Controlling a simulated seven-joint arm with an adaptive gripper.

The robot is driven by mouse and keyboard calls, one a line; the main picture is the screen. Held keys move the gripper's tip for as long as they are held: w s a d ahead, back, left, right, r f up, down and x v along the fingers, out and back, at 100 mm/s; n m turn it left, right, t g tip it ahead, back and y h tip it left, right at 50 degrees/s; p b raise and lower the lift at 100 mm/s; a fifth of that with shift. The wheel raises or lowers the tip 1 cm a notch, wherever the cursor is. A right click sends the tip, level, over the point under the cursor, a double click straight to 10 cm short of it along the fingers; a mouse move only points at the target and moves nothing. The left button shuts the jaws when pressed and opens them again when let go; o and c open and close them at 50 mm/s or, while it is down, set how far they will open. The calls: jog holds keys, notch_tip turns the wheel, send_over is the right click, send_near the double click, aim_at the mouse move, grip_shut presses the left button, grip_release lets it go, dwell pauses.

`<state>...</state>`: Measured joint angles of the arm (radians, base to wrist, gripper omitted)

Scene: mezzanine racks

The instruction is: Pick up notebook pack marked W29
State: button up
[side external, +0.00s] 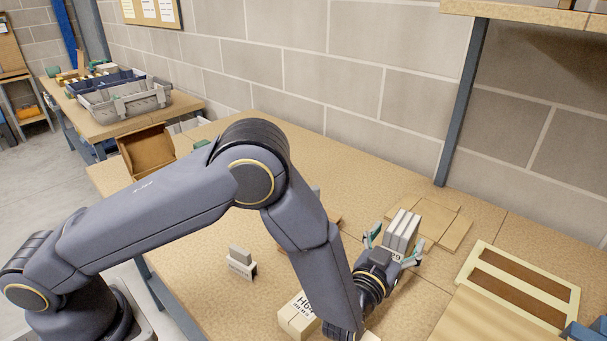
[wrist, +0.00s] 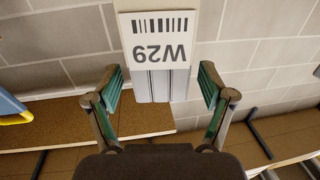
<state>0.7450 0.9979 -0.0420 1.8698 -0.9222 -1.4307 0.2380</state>
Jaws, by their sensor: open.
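The notebook pack marked W29 (side external: 402,229) is a block of white and grey notebooks standing upright on the bench. In the wrist view its white label (wrist: 160,40) shows W29 upside down under a barcode, with grey notebook edges beside the label. My gripper (side external: 392,249) is open at the pack, with one green-padded finger towards each side. In the wrist view the gripper (wrist: 161,84) has its fingers apart, with gaps visible between each finger and the pack. I cannot tell how far the fingertips reach along the pack.
Flat cardboard sheets (side external: 450,232) lie by the pack. A box marked H64 (side external: 298,317) and a small labelled block (side external: 241,264) stand nearer the front. A cream frame with brown panels (side external: 520,287) lies right. An open brown box (side external: 147,150) stands left. A rack post (side external: 462,105) rises behind.

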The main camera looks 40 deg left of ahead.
aim_at(403, 228)
jog(key=w, duration=0.3)
jog(key=shift+w+a, duration=0.3)
jog(key=shift+c, duration=0.2)
grip_shut()
jog(key=shift+r, duration=0.1)
